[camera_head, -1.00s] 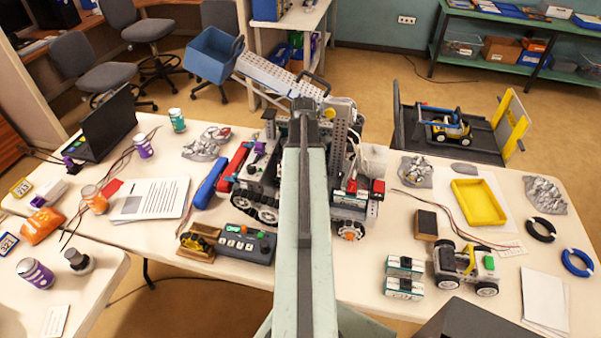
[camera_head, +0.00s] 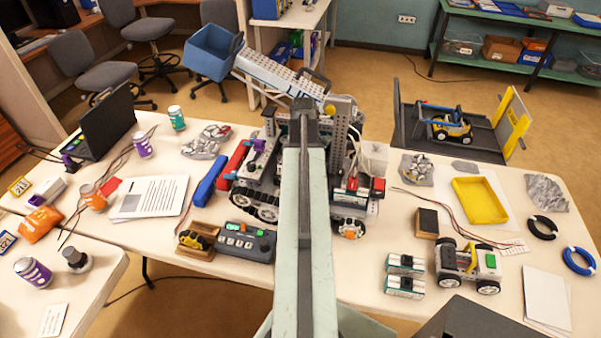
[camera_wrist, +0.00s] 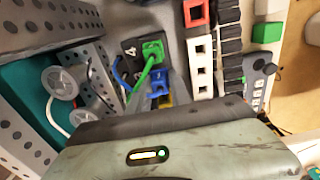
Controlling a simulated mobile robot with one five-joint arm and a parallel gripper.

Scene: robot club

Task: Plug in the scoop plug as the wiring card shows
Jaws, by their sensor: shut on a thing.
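The large wheeled robot (camera_head: 262,195) stands mid-table in the head view, its middle hidden behind my pale green arm. In the wrist view a green plug (camera_wrist: 153,50) with a green cable sits at a dark panel marked 4. A blue plug (camera_wrist: 158,84) is just below it, and a bit of yellow (camera_wrist: 165,101) shows below that. My gripper (camera_wrist: 165,125) fills the bottom of the wrist view, close to these plugs. I cannot pick out the wiring card for certain.
A red-framed socket (camera_wrist: 195,13) and a white block with square holes (camera_wrist: 201,68) lie right of the plugs. Grey perforated beams and round wheels crowd the left. In the head view a control box (camera_head: 246,242) and a yellow tray (camera_head: 479,202) stand on the table.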

